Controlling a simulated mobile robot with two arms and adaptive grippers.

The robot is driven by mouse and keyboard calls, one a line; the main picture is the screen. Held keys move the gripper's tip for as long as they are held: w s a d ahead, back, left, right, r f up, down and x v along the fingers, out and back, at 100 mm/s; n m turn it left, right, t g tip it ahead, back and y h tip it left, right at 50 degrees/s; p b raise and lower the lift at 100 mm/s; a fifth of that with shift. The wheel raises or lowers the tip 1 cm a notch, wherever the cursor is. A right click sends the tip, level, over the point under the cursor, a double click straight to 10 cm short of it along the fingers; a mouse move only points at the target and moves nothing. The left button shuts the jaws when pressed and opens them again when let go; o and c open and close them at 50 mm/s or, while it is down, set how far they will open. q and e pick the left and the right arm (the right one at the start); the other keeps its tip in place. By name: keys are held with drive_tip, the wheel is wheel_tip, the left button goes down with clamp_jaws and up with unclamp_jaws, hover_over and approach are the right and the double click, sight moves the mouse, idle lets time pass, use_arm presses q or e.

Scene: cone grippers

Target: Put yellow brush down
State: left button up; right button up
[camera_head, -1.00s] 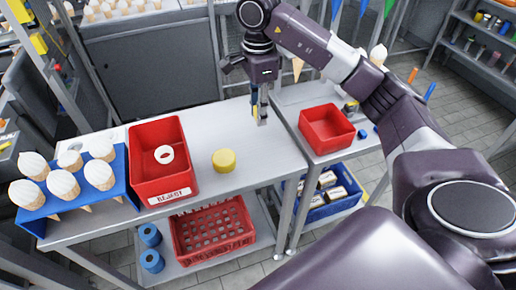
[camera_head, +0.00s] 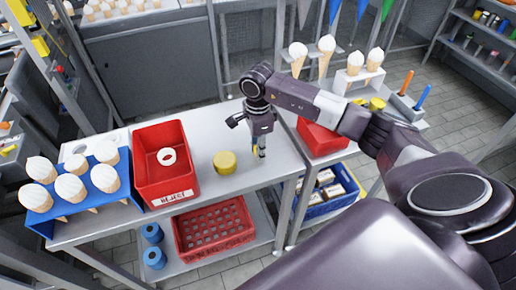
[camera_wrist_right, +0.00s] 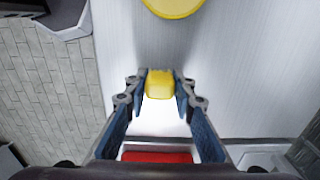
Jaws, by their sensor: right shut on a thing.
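My right gripper (camera_head: 260,153) points down over the right part of the metal table (camera_head: 213,205). In the right wrist view its two fingers (camera_wrist_right: 160,88) are shut on a small yellow piece, which I take as the yellow brush (camera_wrist_right: 159,84). The fingers hide much of the brush, and I cannot tell whether it touches the tabletop. A round yellow thing (camera_head: 225,162) stands on the table just left of the gripper; it also shows at the top of the wrist view (camera_wrist_right: 174,5). My left gripper is not in view.
A red reject bin (camera_head: 150,187) with a white ring (camera_head: 166,156) stands left. A blue rack (camera_head: 52,228) holds several cones. A red crate (camera_head: 243,232) sits on the lower shelf. Another red bin (camera_head: 318,138) is on the right side table. Bare tabletop surrounds the round yellow thing.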

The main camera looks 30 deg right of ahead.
drive_tip(key=o, duration=0.6)
drive_tip(key=shift+f, duration=0.15)
drive_tip(key=shift+c, duration=0.2)
drive_tip(key=o, duration=0.5)
drive_tip(key=shift+c, duration=0.2)
